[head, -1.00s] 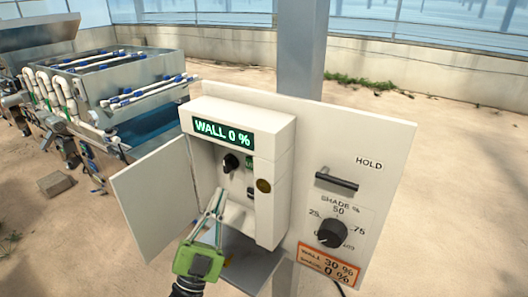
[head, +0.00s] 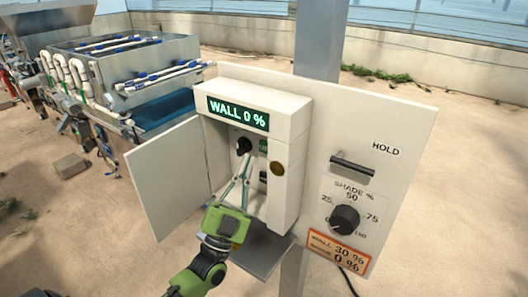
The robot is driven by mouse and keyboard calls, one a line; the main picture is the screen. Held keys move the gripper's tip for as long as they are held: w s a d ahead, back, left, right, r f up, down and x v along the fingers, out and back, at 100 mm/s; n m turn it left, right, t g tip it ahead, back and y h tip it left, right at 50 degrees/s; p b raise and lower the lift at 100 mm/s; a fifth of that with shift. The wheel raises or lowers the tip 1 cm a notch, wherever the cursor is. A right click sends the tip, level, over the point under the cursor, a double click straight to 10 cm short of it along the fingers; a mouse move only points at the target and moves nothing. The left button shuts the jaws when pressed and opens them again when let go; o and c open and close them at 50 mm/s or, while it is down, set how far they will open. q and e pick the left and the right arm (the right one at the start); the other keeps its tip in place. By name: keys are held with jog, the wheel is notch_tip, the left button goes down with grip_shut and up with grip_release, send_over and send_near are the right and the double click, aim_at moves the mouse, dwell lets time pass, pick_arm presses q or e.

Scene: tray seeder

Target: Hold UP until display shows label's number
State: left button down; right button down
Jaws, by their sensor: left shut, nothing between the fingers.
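The control box (head: 292,130) stands with its door (head: 168,180) swung open to the left. Its display (head: 238,113) reads WALL 0 %. The orange label (head: 337,251) at the lower right reads WALL 30 % with a second line of 0 %. My left gripper (head: 246,164) is shut and empty, its fingertips just in front of the panel below the knob and green button. Contact cannot be told. My right gripper is not in view.
On the board right of the box are a black handle (head: 352,167) beside a HOLD tag (head: 386,149) and a SHADE % dial (head: 344,219). A grey post (head: 318,45) rises behind. A metal seeder machine (head: 150,75) stands at the left. Sandy floor is open behind.

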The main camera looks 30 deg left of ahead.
aim_at(265, 147)
pick_arm(q)
jog(key=w+b, duration=0.1)
jog(key=w, duration=0.2)
jog(key=shift+w+d, duration=0.1)
jog(key=shift+w, duration=0.15)
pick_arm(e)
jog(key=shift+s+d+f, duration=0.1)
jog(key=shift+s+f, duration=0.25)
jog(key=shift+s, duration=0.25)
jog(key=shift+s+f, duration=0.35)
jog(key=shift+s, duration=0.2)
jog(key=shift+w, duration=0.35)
pick_arm(q)
jog(key=shift+w, duration=0.15)
jog(key=shift+w, duration=0.3)
jog(key=shift+w+d, duration=0.1)
jog(key=shift+w, duration=0.3)
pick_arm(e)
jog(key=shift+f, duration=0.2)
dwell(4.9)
